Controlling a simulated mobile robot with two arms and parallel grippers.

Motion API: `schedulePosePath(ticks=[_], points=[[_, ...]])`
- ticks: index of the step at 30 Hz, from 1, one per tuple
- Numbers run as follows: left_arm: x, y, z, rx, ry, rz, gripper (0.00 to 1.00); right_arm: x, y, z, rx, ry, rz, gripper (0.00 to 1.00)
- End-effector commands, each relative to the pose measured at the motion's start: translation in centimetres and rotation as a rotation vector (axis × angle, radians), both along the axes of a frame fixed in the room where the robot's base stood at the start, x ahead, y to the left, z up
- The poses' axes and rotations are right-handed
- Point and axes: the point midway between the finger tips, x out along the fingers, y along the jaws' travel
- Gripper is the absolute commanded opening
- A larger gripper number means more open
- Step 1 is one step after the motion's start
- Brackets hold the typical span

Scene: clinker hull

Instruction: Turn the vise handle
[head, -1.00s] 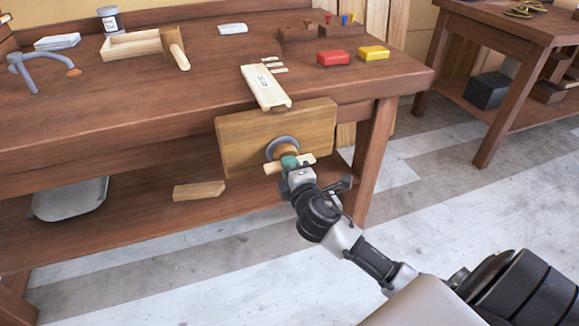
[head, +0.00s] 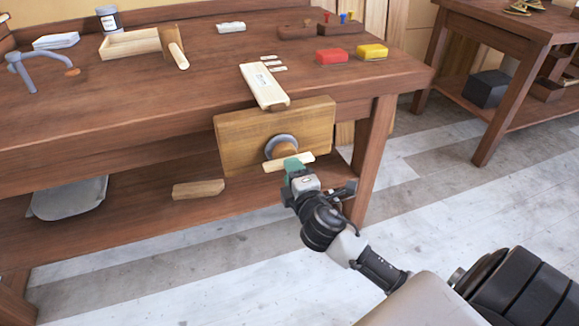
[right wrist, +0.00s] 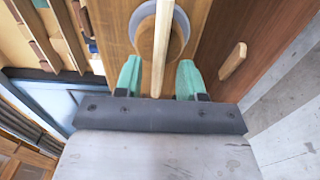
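The vise (head: 230,145) is a wooden jaw board on the front of the workbench, with a grey ring and brown hub (head: 281,148). Its handle (head: 303,160) is a pale wooden bar across the hub, slightly tilted, right end higher. My right gripper (head: 293,165) is at the handle with green fingertips. In the right wrist view its fingers (right wrist: 159,70) are apart, with the pale handle (right wrist: 163,45) running between them and a gap on each side. My left gripper is not in view.
The workbench (head: 130,85) holds a pale wooden block (head: 264,86), a red box (head: 332,57), a yellow box (head: 372,51) and a wooden tray (head: 130,47). A wood piece (head: 199,189) lies on the lower shelf. The floor (head: 220,260) in front is clear.

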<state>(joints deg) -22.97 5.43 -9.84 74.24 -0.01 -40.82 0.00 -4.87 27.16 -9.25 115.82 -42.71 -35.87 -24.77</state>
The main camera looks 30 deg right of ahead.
Motion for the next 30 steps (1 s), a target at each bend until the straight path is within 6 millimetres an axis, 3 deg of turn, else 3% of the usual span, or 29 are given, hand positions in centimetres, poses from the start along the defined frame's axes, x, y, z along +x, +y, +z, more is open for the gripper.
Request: schedulePosePath(ticks=[6,12,18,30], points=[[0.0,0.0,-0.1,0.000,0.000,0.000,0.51,-4.5,1.1,-0.2,0.003,0.004,0.000,0.39],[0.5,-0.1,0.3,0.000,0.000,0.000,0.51,-7.2,1.8,-0.2,0.003,0.003,0.001,0.39],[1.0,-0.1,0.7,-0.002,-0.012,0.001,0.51,-8.2,2.0,-0.1,0.001,0.002,0.000,0.39],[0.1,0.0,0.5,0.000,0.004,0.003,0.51,-8.2,2.0,-0.1,0.001,0.002,0.000,0.39]])
